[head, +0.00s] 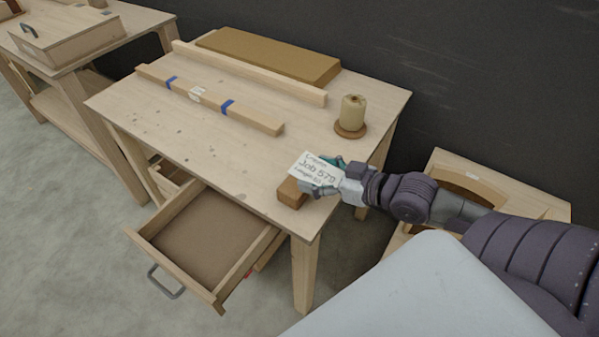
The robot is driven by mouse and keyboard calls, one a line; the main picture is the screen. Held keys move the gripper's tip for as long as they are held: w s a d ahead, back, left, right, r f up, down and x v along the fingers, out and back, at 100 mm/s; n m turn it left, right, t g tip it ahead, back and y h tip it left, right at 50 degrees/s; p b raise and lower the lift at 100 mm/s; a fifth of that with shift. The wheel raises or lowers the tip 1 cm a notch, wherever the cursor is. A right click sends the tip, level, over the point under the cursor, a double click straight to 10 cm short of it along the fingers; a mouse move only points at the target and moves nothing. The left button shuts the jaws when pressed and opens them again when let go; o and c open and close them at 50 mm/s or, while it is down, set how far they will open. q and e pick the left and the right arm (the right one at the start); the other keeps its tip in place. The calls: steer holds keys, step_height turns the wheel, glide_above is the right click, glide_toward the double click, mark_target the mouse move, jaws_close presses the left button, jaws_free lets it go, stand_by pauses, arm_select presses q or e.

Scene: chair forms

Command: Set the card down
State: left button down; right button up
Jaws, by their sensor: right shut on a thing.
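The card (312,168) is white with printed text; "Job 579" can be read on it. My right gripper (322,186) is shut on the card at its right side, over the near right corner of the wooden table (240,165). The card is above a small brown wooden block (291,192) and covers part of it; whether it touches the block I cannot tell. My left gripper is not in view.
A spool (353,113) stands on a brown disc behind the card. Wooden strips (210,98) and a brown board (268,56) lie at the table's back. An open drawer (205,240) juts out in front. The table's middle is clear.

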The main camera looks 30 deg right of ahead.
steer(key=s+d+r+p, duration=0.1)
steer(key=s+d+r, duration=0.1)
steer(key=s, duration=0.3)
steer(key=shift+d+r+p, duration=0.35)
steer(key=shift+d+r, duration=0.05)
steer(key=shift+r, duration=0.4)
